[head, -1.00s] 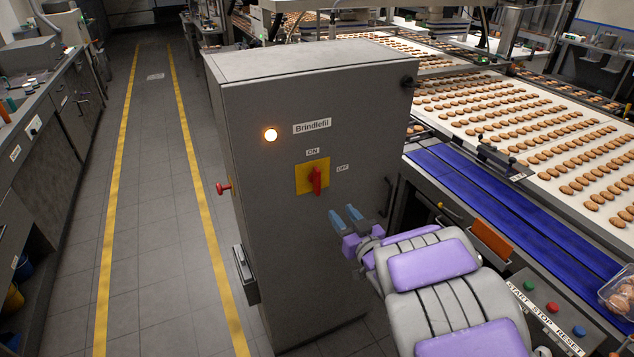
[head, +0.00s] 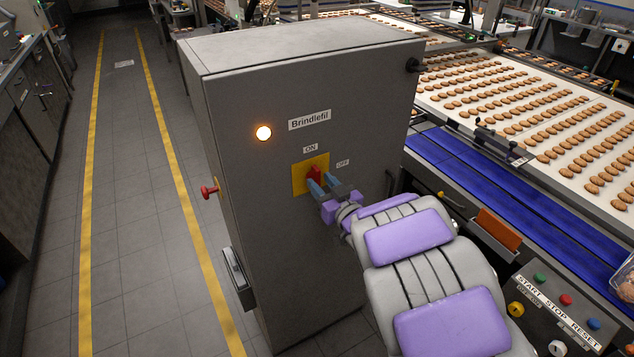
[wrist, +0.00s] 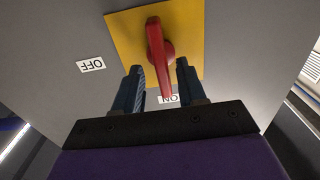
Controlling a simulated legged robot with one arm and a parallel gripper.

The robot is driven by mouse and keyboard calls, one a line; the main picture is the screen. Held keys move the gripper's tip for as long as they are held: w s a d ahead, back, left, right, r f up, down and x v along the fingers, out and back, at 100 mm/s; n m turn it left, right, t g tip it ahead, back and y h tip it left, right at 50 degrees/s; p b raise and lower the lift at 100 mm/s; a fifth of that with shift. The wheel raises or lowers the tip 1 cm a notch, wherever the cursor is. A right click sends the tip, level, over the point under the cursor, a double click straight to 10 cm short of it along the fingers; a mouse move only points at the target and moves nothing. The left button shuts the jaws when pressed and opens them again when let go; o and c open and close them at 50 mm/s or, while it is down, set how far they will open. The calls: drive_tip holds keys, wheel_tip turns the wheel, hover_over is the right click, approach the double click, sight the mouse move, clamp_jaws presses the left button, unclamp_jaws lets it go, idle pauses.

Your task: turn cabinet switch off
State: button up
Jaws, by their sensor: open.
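The red switch handle (head: 314,172) sits on a yellow square plate (head: 299,182) on the front of the grey cabinet (head: 262,215). The handle stands upright, in line with the ON label (head: 310,148); the OFF label (head: 342,163) is to its right. My gripper (head: 325,183) is at the plate with blue fingers apart, covering the handle's lower part. In the wrist view, upside down, the red handle (wrist: 158,45) lies between the two fingers, its end towards the ON label (wrist: 168,99). A gap shows on both sides; contact cannot be told.
A round lamp (head: 264,133) on the cabinet glows. A red knob (head: 209,191) juts from the cabinet's left side. A blue conveyor (head: 500,190) and a START STOP RESET panel (head: 560,315) are at the right. The aisle at left is clear.

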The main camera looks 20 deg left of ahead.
drive_tip(key=shift+d, duration=0.35)
drive_tip(key=shift+c, duration=0.7)
drive_tip(key=shift+a+f, duration=0.15)
drive_tip(key=shift+a, duration=0.6)
clamp_jaws()
drive_tip(key=shift+d, duration=0.1)
